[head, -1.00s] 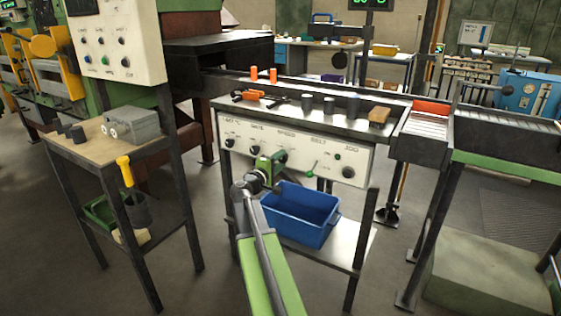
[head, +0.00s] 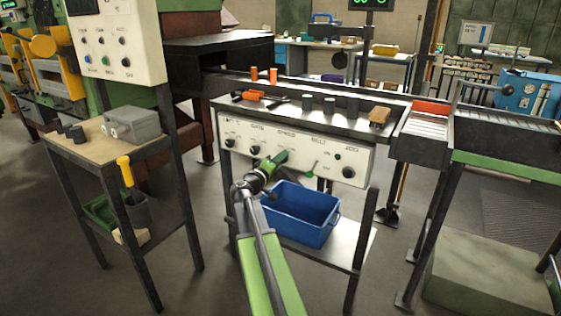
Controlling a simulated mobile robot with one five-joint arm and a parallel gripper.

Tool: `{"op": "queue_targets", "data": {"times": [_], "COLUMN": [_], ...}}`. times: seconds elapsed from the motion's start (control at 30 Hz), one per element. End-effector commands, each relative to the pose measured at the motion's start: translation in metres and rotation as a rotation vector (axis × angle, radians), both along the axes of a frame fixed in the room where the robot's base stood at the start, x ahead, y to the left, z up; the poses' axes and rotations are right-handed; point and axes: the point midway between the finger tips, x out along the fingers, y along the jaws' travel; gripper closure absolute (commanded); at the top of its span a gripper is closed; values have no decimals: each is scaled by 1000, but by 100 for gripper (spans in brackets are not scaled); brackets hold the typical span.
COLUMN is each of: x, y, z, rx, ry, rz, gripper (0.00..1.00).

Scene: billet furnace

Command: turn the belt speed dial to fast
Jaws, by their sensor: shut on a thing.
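The white control panel (head: 330,160) is on the front of the metal bench in the head view, with small labels along its top that seem to include SPEED and BELT. My gripper (head: 280,157) is at the panel's middle, under the label that looks like SPEED. It is shut on the dial there, which its fingers mostly hide, so the pointer's setting cannot be read.
Other black knobs (head: 255,149) are close to the left, and a green-tipped lever (head: 311,174) is close to the right. A black knob (head: 348,172) is at the panel's right end. A blue bin (head: 300,214) stands below on the shelf.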

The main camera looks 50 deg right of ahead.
Motion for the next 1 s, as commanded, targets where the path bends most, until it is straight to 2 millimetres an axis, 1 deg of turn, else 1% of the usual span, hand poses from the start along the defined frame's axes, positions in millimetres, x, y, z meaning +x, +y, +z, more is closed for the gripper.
{"op": "queue_targets", "data": {"times": [0.27, 0.3, 0.43, 0.67, 0.77, 0.87, 0.97, 1.0], "x": [-1, -1, -1, 0, -1, -5, -11, -15], "y": [0, 0, 0, 0, 2, 15, 38, 49], "z": [-1, -1, -1, 0, 0, 0, 0, 0], "rx": [4, 4, 2, 1, 0, 0, 0, 0], "ry": [-3, -3, -2, -1, 0, 0, 0, 0], "rz": [-3, -3, -3, -1, -1, -1, 2, 1], "gripper": [100, 58, 41, 41, 41, 41, 41, 41]}}
